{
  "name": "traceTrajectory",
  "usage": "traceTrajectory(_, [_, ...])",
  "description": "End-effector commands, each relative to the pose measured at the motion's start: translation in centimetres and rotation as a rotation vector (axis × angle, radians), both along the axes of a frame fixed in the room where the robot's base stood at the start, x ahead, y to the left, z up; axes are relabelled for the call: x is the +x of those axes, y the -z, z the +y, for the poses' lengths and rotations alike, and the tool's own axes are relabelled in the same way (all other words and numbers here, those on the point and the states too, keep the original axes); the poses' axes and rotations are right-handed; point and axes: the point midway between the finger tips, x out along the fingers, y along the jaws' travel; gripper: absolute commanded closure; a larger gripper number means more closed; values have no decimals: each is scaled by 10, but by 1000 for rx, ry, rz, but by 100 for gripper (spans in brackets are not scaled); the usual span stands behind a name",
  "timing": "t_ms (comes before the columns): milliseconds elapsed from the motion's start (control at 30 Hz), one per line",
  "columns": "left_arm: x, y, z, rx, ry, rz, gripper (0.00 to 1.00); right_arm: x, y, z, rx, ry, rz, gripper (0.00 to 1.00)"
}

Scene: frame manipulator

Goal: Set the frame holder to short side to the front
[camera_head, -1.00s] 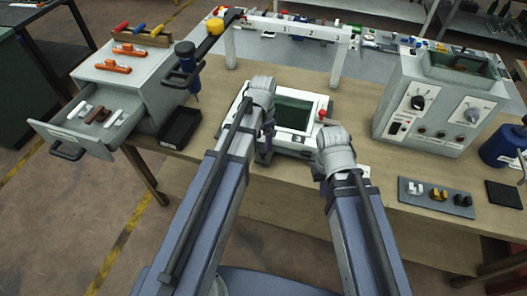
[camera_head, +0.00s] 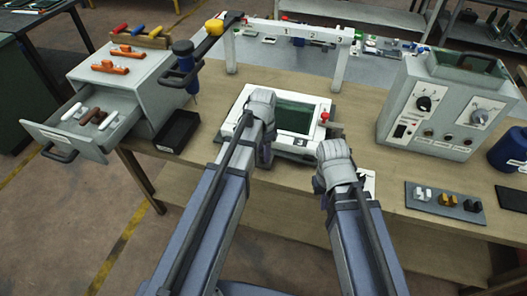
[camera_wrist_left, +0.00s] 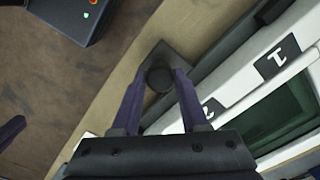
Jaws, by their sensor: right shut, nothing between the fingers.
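The frame holder (camera_head: 232,122) is a white unit with a dark green panel and a red knob, in the middle of the table in the head view. Its white rim with black label squares shows in the left wrist view (camera_wrist_left: 240,80). My left gripper (camera_head: 264,156) is at its front left side. In the left wrist view its fingers (camera_wrist_left: 160,85) are apart, either side of a dark round knob (camera_wrist_left: 158,78) on a square base beside the rim; contact is unclear. My right gripper (camera_head: 320,184) is at the holder's front right, apart from it, fingers mostly hidden.
A grey cabinet with an open drawer (camera_head: 85,128) and a black tray (camera_head: 178,132) stand left. A control box (camera_head: 440,105) and a grey mat with small parts (camera_head: 445,207) are right. A white rack (camera_head: 290,28) spans behind. The table's front edge runs below my grippers.

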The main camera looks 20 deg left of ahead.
Motion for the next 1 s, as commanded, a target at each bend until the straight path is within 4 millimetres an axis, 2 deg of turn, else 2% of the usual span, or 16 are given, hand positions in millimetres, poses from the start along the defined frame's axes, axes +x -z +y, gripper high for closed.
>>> traceTrajectory(33, [0, 0, 0, 0, 0, 0, 63, 0, 0, 0, 0, 0, 0, 100])
traceTrajectory(367, [0, 0, 0, 0, 0, 0, 100, 0, 0, 0, 0, 0, 0, 100])
traceTrajectory(1000, [0, 0, 0, 0, 0, 0, 100, 0, 0, 0, 0, 0, 0, 100])
